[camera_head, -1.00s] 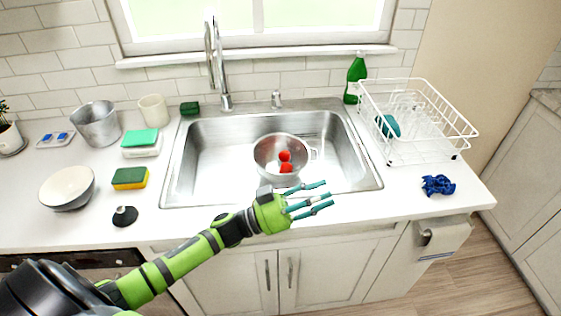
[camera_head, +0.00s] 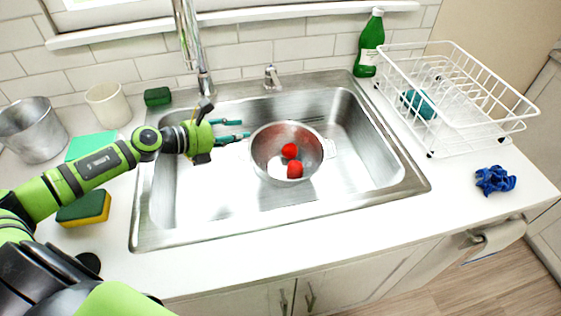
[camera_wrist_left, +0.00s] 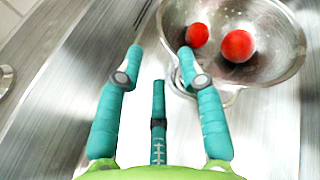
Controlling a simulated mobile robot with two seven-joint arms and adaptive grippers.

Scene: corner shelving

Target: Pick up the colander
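The colander (camera_head: 262,168) is a silver metal bowl with side handles, standing in the sink. It holds two red round items (camera_head: 292,160). My left gripper (camera_head: 243,129) is at its left side, above the sink, with its teal fingers spread and nothing between them. In the left wrist view the colander (camera_wrist_left: 284,75) is at the upper right, and a near handle shows close to the right finger of my left gripper (camera_wrist_left: 157,50). I cannot tell whether that finger touches the handle. My right gripper is not in view.
The steel sink (camera_head: 400,190) has a faucet (camera_head: 190,45) behind it. A white dish rack (camera_head: 480,95), a green bottle (camera_head: 369,45) and a blue cloth (camera_head: 495,180) are at the right. A metal bucket (camera_head: 33,130), a white cup (camera_head: 108,105) and a sponge (camera_head: 85,208) are at the left.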

